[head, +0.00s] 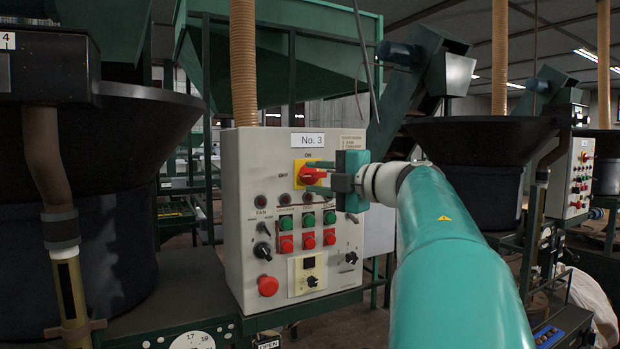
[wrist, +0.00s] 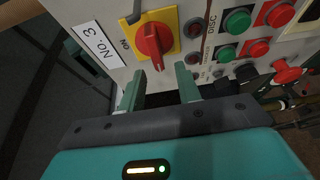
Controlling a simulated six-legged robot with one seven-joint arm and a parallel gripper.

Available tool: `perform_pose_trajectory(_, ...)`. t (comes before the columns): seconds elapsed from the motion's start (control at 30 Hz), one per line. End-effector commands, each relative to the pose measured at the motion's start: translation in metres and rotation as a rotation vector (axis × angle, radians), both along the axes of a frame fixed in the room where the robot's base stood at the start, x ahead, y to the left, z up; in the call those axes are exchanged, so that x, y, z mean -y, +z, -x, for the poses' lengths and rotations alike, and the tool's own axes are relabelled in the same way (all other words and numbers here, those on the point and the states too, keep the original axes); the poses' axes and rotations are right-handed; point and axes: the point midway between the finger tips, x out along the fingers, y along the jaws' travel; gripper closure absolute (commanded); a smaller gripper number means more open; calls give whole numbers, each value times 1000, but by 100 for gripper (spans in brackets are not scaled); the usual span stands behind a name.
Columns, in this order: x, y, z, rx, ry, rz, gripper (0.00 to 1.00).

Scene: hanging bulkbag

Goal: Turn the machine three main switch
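The machine three main switch is a red rotary knob (head: 311,175) on a yellow plate, high on the grey control box (head: 250,215) labelled No. 3. ON is printed above it and OFF to its left. In the wrist view the knob (wrist: 153,40) has its narrow grip pointing down the picture, towards the space between my fingers. My gripper (head: 312,178) reaches in from the right at knob height. In the wrist view my gripper (wrist: 158,88) is open, its two green fingers apart and empty. The knob appears just beyond the fingertips; contact cannot be made out.
Below the switch are indicator lamps, green buttons (head: 285,223), red buttons (head: 287,244), black selectors and a red mushroom button (head: 268,286). A ribbed hose (head: 243,65) rises from the box top. Dark hoppers (head: 130,180) stand on both sides. Another control box (head: 575,175) is at right.

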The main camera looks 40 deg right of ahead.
Motion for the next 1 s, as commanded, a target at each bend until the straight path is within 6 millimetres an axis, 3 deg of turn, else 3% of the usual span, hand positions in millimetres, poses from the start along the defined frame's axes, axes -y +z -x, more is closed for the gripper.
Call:
perform_pose_trajectory(0.3,6,1,72,1,-4,1,66)
perform_pose_trajectory(0.5,9,0,103,-1,-3,0,66)
perform_pose_trajectory(0.67,10,0,112,-2,-2,0,66)
perform_pose_trajectory(1.0,10,0,112,-2,-1,0,66)
